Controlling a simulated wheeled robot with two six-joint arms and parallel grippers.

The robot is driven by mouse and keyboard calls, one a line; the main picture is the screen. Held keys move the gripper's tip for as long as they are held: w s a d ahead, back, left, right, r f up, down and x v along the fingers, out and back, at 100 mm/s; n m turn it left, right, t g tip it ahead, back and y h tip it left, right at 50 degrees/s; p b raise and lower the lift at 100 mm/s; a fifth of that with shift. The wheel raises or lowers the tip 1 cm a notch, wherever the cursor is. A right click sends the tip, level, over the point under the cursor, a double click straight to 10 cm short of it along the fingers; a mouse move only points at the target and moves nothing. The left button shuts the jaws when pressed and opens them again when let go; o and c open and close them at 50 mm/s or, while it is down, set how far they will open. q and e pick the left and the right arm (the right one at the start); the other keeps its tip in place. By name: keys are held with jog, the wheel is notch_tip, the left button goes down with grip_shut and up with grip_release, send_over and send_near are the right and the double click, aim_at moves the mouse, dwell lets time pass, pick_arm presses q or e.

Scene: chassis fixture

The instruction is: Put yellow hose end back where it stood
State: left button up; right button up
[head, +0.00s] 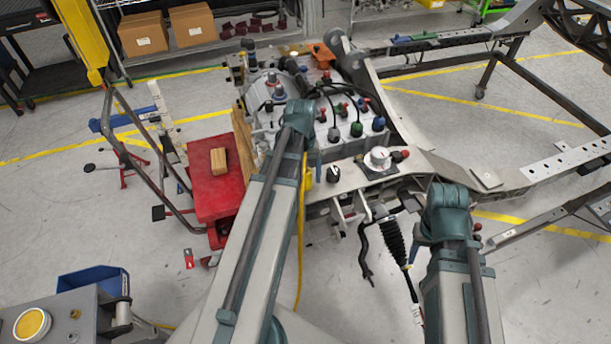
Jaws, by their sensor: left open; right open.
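A yellow piece (307,174), perhaps the yellow hose end, shows at the front left of the chassis fixture, partly behind my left arm. A thin yellow hose (300,255) runs down below it toward the floor. On the fixture's grey block stand dark hose ends, among them a green one (356,129) and a blue one (378,123). My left arm reaches up the middle and bends over the fixture's left side. My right arm bends at the fixture's front right. Neither gripper's fingers show; my arms hide them.
A red cart (212,195) with a wooden block (218,161) stands to the left. A white dial (378,158) sits on the fixture's front plate. A black ribbed boot (394,243) hangs below it. A blue bin (92,281) is at lower left. Frame rails (560,160) extend right.

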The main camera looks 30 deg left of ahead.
pick_arm(q)
jog(key=r+p, duration=0.8)
jog(key=a+r+p, duration=0.1)
jog(key=r+p, duration=0.3)
jog(key=shift+w+r, duration=0.1)
jog(key=shift+w, duration=0.15)
jog(key=s+d+m, duration=0.3)
jog(key=d, duration=0.5)
jog(key=s+d+m+y, duration=0.1)
jog(key=d+m, duration=0.3)
jog(key=d, duration=0.5)
jog(key=s+d+m+y, duration=0.1)
jog(key=s+d+m, duration=0.2)
jog(key=d, duration=0.6)
jog(key=shift+s+d+m, duration=0.25)
jog(key=shift+s+m, duration=0.05)
jog(key=shift+s, duration=0.5)
notch_tip(320, 180, down, 5)
jog(key=b, duration=0.5)
jog(key=shift+f, duration=0.2)
